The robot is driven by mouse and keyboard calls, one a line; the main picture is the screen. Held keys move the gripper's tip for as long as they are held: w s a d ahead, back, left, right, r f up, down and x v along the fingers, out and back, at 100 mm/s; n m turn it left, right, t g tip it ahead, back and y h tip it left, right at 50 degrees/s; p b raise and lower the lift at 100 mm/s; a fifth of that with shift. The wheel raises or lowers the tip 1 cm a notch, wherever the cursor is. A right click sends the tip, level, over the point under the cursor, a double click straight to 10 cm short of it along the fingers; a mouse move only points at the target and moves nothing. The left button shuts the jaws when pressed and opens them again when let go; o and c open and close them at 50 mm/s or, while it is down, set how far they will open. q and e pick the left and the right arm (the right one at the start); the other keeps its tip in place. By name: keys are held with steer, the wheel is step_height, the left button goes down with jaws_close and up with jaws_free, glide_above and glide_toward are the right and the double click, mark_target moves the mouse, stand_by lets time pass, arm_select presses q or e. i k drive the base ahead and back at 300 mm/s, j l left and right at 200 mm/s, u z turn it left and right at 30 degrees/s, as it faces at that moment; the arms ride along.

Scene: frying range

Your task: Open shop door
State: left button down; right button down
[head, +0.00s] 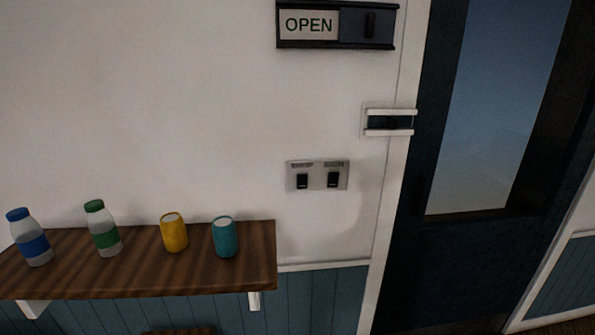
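The shop door (445,265) stands at the right of the head view. It is dark blue with a tall glass pane (495,110), and a white frame (396,190) runs along its left side. I cannot tell whether it is ajar. A small bracket-like fitting (390,122) with white bars and a dark middle sits at the frame. A sliding sign (309,25) on the wall left of the frame reads OPEN, with a dark slider (370,25) at its right. No door handle is clearly visible. Neither of my grippers is in view.
A plate with two dark switches (317,176) is on the wall below the sign. A wooden shelf (150,282) at lower left holds a blue-capped bottle (33,248), a green-capped bottle (105,240), a yellow can (174,235) and a teal can (225,240).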

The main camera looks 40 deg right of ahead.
mark_target(467, 276)
steer(key=z, duration=2.8)
